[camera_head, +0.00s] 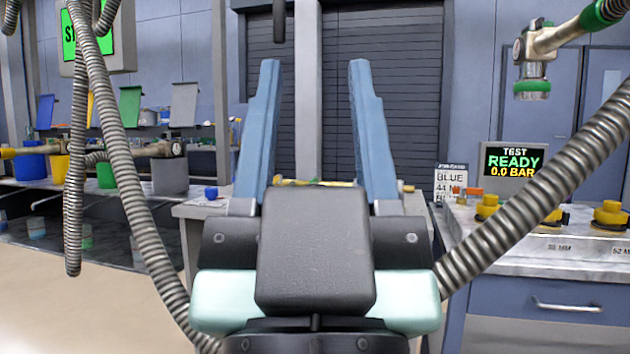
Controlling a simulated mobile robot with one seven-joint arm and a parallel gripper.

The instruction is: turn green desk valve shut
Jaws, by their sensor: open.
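My gripper (314,64) is in the middle of the view, with its two blue fingers upright and wide apart. Nothing is between them. Behind it stands a light grey desk (195,209), whose middle is largely hidden by the gripper body. A thin yellowish strip (300,183) shows between the fingers at the desk's height; I cannot tell what it is. I cannot make out a green valve on the desk.
A right bench (570,255) carries yellow-capped fittings (610,214) and a screen (513,160) reading "READY 0.0 BAR". A green-ringed nozzle (532,72) hangs above. Ribbed hoses (128,180) cross both sides. A left bench (60,190) holds coloured containers. Open floor (80,310) lies lower left.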

